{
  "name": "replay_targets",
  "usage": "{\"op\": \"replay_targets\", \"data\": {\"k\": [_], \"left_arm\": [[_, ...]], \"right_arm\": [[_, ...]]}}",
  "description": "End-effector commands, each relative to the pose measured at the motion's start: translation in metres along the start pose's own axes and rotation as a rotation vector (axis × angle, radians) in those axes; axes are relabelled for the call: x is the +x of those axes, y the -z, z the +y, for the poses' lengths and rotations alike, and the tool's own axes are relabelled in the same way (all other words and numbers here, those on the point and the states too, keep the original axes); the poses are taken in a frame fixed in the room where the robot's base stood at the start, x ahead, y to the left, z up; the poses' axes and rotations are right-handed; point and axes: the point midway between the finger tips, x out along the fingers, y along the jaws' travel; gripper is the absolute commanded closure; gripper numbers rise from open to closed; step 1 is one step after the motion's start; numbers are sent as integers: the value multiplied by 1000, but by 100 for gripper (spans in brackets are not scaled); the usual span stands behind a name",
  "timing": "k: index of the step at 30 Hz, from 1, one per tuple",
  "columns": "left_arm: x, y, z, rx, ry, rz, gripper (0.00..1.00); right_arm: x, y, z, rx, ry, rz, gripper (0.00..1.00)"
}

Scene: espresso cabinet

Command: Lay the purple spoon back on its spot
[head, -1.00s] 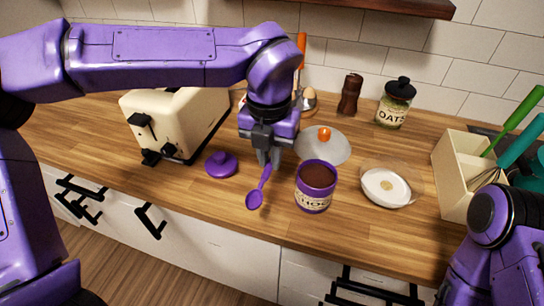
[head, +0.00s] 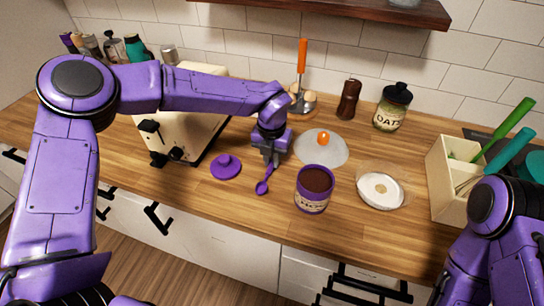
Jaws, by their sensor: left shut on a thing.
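The purple spoon (head: 262,187) is at the left gripper's fingertips, its bowl toward the counter's front edge. My left gripper (head: 270,160) points down and is shut on the spoon's handle, low over the wooden counter. I cannot tell whether the spoon touches the counter. The spoon is between the purple lid (head: 226,167) on its left and the open purple jar (head: 313,189) with dark brown contents on its right. My right arm shows at the lower right, but its gripper is out of the picture.
A cream toaster (head: 185,125) stands behind left. A glass lid with orange knob (head: 321,146), a white dish (head: 381,190), a pepper mill (head: 349,100) and an oats jar (head: 392,107) are to the right. A cream utensil box (head: 453,180) stands far right. The counter's front strip is clear.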

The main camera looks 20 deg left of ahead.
Motion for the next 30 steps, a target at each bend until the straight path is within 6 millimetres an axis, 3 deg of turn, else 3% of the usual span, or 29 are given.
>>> {"op": "replay_targets", "data": {"k": [5, 6, 8, 16, 20, 30], "left_arm": [[4, 0, 0, -1, 1, 1, 100], [4, 0, 0, -1, 1, 0, 78], [4, 0, 0, -1, 0, 0, 59], [3, 0, 0, 0, 0, 0, 59], [-8, -1, 0, -1, 1, -3, 59], [-90, 0, 0, -2, 1, -3, 59]], "right_arm": [[3, -1, 0, 0, 0, 0, 57], [2, -1, 0, 0, 0, 0, 57], [2, -1, 0, 0, 0, 0, 57], [2, -1, 0, 0, 0, 0, 57], [2, -1, 0, 0, 0, 0, 57], [16, -6, -1, 0, 0, 0, 57]]}}
